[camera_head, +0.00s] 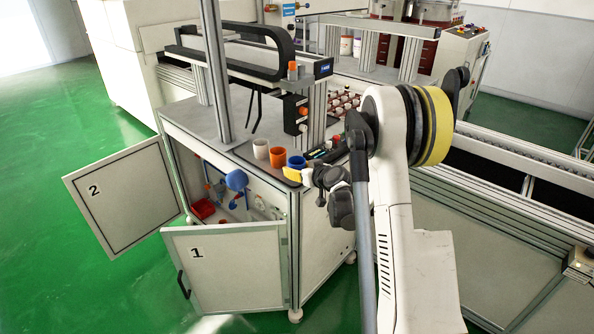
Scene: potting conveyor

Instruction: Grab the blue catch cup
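My gripper (306,176) is just in front of and to the right of the blue cup. It is small and seen side-on, so its fingers and any contact with the cup cannot be made out.
An orange cup (278,157) and a white cup (261,149) stand left of the blue one. Cabinet doors marked 1 (228,270) and 2 (122,200) hang open below. Green floor is free at left.

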